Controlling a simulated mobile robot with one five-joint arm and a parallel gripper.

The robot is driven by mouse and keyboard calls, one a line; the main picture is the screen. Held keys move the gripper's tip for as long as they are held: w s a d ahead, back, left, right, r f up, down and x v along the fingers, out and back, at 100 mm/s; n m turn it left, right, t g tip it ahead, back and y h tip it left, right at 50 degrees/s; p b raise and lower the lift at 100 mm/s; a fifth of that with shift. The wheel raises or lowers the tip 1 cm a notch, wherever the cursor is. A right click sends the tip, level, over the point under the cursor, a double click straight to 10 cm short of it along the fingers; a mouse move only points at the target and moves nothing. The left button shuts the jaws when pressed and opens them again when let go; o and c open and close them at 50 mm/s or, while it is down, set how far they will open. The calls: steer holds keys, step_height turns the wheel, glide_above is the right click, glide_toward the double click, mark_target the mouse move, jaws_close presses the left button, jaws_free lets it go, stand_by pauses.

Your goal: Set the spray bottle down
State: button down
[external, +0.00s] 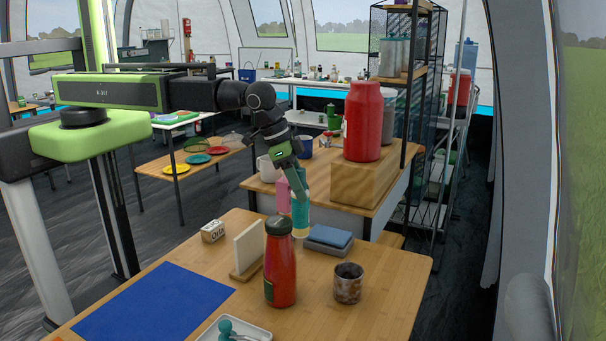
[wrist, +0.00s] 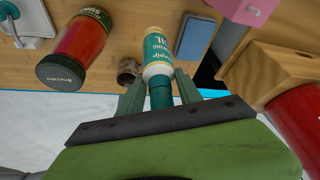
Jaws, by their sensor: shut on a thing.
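The spray bottle (wrist: 157,52) is white and teal with a teal neck and a printed label. My gripper (wrist: 160,88) is shut on it by the neck in the wrist view. In the external view, the bottle (external: 300,217) hangs roughly upright below my gripper (external: 299,191), at the far edge of the front wooden table (external: 205,262). It is behind the red bottle and left of the blue-and-grey stack. I cannot tell whether its base touches the table.
A red dark-capped bottle (external: 281,265), a rusty cup (external: 348,284), a blue-and-grey stack (external: 328,238) and an upright white board (external: 247,246) stand nearby. A blue mat (external: 155,305) lies front left. Behind, another table holds a wooden box (external: 365,184) and a pink object (external: 283,196).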

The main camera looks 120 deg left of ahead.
mark_target(300, 221)
step_height(300, 221, down, 10)
steer(key=b, duration=0.9)
steer(key=shift+f+b, duration=0.1)
steer(key=shift+b, duration=0.2)
steer(key=shift+r, duration=0.25)
steer(key=shift+f, duration=0.2)
steer(key=c, duration=0.8)
jaws_free()
steer(key=shift+r, duration=0.1)
steer(key=p+v, duration=1.2)
steer(key=v, duration=0.1)
steer(key=s+d+f+m+g, duration=0.1)
steer(key=s+d, duration=0.1)
steer(key=s, duration=0.3)
steer(key=s+d+m+g+h, duration=0.1)
steer(key=s+d+m, duration=0.1)
steer(key=s, duration=0.3)
steer(key=s+d+f+m+g, duration=0.1)
steer(key=s+d+g, duration=0.1)
steer(key=s+d, duration=0.2)
steer(key=shift+s+f+h, duration=0.3)
steer(key=shift+s+h, duration=0.1)
steer(key=shift+s, duration=0.25)
